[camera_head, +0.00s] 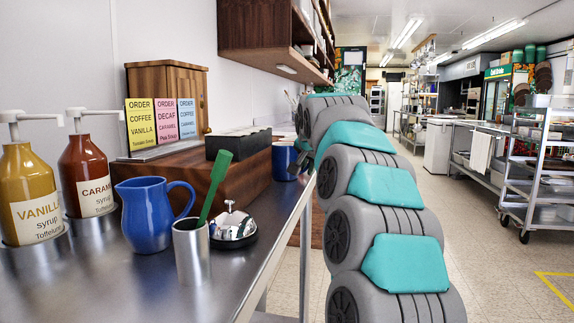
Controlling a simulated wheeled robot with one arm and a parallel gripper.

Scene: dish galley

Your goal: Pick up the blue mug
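A blue vessel (285,160), which looks like a mug, stands near the right edge of the steel counter, beside the wooden box. My arm partly covers its right side. A blue jug (148,216) with a spout and a handle stands upright closer, at the left front of the counter. My gripper (301,157) seems to be the dark part at the far end of my arm, right beside the farther blue vessel. Its fingers are too small and too hidden to tell whether they are open or touch the vessel.
A steel cup (190,252) with a green-handled tool (215,185) and a small black-and-chrome item (233,225) stand by the jug. Two syrup bottles (28,190) are at left. A wooden box (235,185) and an overhead shelf (262,30) flank the wall.

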